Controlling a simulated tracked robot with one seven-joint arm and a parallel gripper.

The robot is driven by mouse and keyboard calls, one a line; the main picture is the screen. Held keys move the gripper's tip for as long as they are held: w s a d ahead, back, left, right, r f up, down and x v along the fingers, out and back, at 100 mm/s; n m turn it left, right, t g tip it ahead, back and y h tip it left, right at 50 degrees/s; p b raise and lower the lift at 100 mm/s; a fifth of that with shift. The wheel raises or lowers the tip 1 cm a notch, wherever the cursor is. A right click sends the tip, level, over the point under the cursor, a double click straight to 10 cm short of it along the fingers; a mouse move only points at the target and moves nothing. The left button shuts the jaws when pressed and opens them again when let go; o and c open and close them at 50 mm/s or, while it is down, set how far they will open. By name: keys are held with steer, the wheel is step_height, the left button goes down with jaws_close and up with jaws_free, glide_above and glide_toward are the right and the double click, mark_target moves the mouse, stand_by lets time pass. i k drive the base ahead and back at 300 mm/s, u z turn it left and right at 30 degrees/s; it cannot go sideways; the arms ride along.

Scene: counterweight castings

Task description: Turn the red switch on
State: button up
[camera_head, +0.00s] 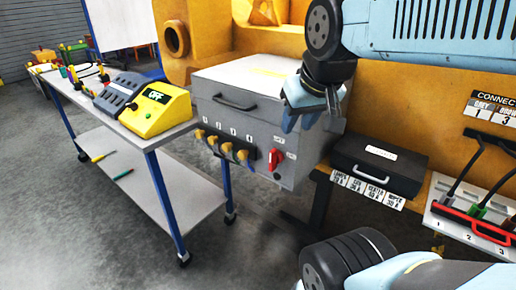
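The red switch (276,158) is on the front face of a grey metal box (315,165), at the right of a row of yellow connectors (225,146). Its handle looks roughly upright, with small white labels beside it that are too small to read. My gripper (308,118) is above and a little right of the switch, in front of the box's upper right part, and apart from the switch. A yellow unit (160,112) on the cart has a dark display reading "OFF".
A blue-legged cart (150,140) stands left of the box, with tools on its shelves. A dark case (378,165) with a handle lies right of the box. A panel with cables and a red handle (488,232) is at far right. The floor at lower left is clear.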

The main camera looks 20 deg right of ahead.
mark_target(276, 157)
steer(key=u, duration=0.65)
steer(key=k, duration=1.5)
steer(key=z, duration=0.8)
steer(key=i, duration=1)
steer(key=u, duration=0.15)
